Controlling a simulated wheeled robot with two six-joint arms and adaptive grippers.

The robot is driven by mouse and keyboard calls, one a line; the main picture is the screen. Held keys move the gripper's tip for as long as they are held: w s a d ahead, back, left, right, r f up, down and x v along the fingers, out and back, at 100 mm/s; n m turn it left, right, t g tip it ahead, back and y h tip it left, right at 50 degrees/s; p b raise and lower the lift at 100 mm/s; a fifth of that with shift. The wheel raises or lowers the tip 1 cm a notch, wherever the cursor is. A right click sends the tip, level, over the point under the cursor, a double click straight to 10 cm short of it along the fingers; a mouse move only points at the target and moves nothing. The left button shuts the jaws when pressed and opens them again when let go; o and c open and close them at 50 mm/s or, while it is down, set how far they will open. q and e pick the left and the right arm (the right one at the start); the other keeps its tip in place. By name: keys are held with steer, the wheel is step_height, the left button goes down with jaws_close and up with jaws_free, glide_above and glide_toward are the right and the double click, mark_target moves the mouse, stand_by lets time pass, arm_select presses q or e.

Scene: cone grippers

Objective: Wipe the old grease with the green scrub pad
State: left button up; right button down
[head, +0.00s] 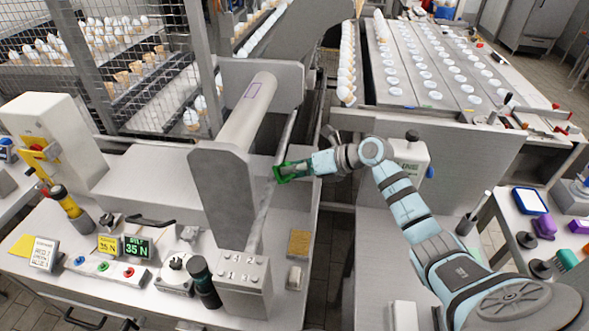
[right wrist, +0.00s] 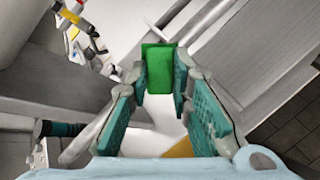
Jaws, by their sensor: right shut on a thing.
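The green scrub pad (head: 281,174) is in my right gripper (head: 291,171). In the right wrist view the pad (right wrist: 158,67) sits upright between the tips of the right gripper (right wrist: 157,88), jutting out past them. The gripper is at the right side of a grey upright end plate (head: 225,198) of the machine, over the light worktop. I cannot make out the old grease for certain in either view. Whether the pad touches a surface is unclear. My left gripper is out of view.
A pale roller (head: 246,115) runs behind the end plate. A grey partition (head: 455,158) stands right of the gripper.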

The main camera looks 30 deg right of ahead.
steer(key=shift+w+a+f+b, duration=0.4)
steer(key=shift+a+f+b, duration=0.15)
steer(key=shift+f, duration=0.15)
steer(key=w+d+b, duration=0.2)
steer(key=w+b, duration=0.1)
steer(key=shift+d+f+b, duration=0.1)
steer(key=shift+d+b, duration=0.1)
steer(key=shift+b, duration=0.2)
steer(key=shift+w, duration=0.1)
steer(key=shift+r+p, duration=0.2)
steer(key=shift+p, duration=0.15)
steer(key=s+p, duration=0.1)
steer(key=s+a+p, duration=0.1)
steer(key=p, duration=0.1)
steer(key=shift+s+a+r, duration=0.15)
steer(key=shift+a+r, duration=0.15)
steer(key=shift+s+a+p, duration=0.2)
steer(key=shift+s+p, duration=0.15)
steer(key=shift+p, duration=0.25)
steer(key=shift+s+a+f, duration=0.15)
steer(key=shift+s+f, duration=0.05)
